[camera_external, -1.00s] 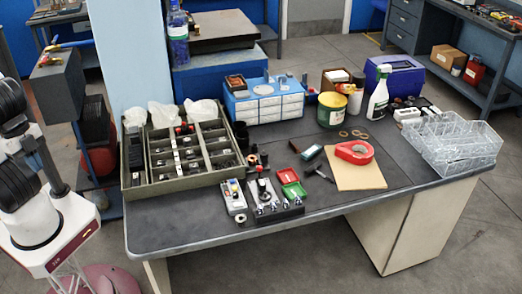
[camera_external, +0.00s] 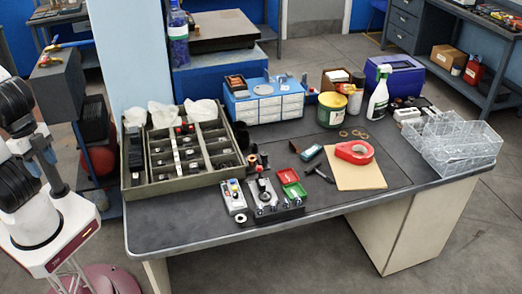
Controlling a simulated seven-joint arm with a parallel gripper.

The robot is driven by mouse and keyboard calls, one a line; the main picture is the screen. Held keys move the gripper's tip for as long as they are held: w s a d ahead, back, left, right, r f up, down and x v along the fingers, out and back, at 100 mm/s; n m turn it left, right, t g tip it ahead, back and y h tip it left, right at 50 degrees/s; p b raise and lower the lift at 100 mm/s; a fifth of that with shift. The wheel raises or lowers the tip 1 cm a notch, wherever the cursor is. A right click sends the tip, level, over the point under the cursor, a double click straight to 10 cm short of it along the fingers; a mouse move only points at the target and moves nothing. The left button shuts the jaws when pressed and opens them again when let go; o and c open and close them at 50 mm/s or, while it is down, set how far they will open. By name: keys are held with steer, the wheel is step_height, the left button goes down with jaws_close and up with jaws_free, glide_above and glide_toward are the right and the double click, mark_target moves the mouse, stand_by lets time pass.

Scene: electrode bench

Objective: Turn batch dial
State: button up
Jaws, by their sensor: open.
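No dial is labelled legibly at this size. A small grey plate with a dark round knob (camera_external: 263,185) lies near the front middle of the bench; I cannot tell for sure that it is the batch dial. A light grey box with coloured buttons (camera_external: 233,196) lies just left of it. A black block with shiny round parts (camera_external: 279,212) sits at its front edge. My arm stands at the left edge of the picture, apart from the bench. Its gripper fingers cannot be made out in this view.
A compartment tray (camera_external: 178,184) fills the bench's left side. Red and green trays (camera_external: 291,182) lie right of the knob. Red tape (camera_external: 354,152) rests on a tan sheet (camera_external: 362,178). Clear racks (camera_external: 460,150) stand at the right. The front bench strip (camera_external: 180,225) is bare.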

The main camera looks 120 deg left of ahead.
steer(key=w+a+f+n, duration=0.2)
steer(key=w+a+n, duration=0.65)
steer(key=w, duration=0.45)
steer(key=n+g, duration=0.3)
steer(key=n, duration=1.8)
glide_above(236, 193)
steer(key=f, duration=1.4)
steer(key=d+f, duration=0.1)
steer(key=f, duration=0.7)
steer(key=shift+a+f+n, duration=0.35)
steer(key=shift+a, duration=0.05)
steer(key=shift+f, duration=0.1)
steer(key=shift+f, duration=3.8)
